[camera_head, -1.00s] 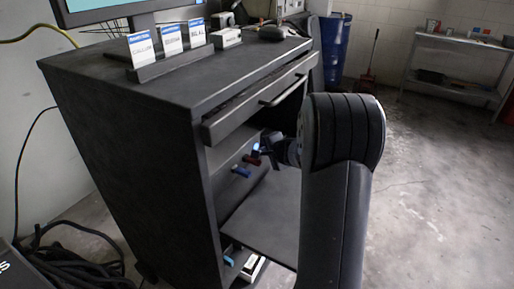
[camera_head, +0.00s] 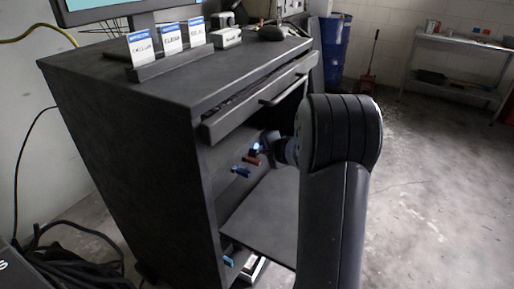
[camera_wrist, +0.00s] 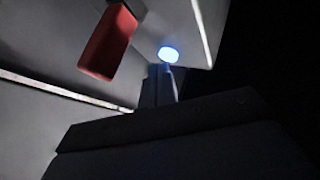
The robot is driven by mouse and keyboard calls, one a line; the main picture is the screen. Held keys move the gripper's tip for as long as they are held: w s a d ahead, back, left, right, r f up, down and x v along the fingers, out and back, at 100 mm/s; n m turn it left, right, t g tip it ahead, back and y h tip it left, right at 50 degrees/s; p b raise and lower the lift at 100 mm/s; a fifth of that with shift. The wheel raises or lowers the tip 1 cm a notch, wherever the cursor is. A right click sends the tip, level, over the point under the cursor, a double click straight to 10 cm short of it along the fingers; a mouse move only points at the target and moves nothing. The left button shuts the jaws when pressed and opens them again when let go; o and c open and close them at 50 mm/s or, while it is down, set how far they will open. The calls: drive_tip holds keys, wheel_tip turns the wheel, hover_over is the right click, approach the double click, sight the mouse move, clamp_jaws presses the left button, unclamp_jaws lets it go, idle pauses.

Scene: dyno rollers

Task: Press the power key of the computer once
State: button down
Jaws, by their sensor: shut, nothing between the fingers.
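A round glowing blue-white key (camera_wrist: 168,53), which looks like the power key, shows in the wrist view on a pale surface. Its glow also shows in the head view (camera_head: 256,147), inside the dark cabinet (camera_head: 130,150). My gripper (camera_wrist: 165,70) is shut and empty, with its tips right at the lower edge of the glowing key. I cannot tell whether they touch it. In the head view my gripper (camera_head: 264,145) reaches into the open cabinet and is partly hidden by my arm. The computer's body is mostly hidden in the cabinet.
A red item (camera_wrist: 108,42) hangs left of the key, also seen in the head view (camera_head: 251,161), with a blue item (camera_head: 241,171) near it. A shelf panel (camera_head: 262,215) lies below. Open floor is at right.

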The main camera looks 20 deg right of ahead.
drive_tip(key=shift+w+a, duration=0.25)
drive_tip(key=shift+w, duration=0.05)
idle(0.4)
idle(0.3)
drive_tip(key=shift+s+d+b, duration=0.45)
drive_tip(key=shift+s+d, duration=0.05)
drive_tip(key=shift+s, duration=0.15)
drive_tip(key=shift+s+d+b, duration=0.5)
drive_tip(key=shift+s+d, duration=0.25)
drive_tip(key=shift+s, duration=0.25)
drive_tip(key=shift+s+d+b, duration=0.45)
drive_tip(key=shift+s+d, duration=0.3)
drive_tip(key=shift+s, duration=0.2)
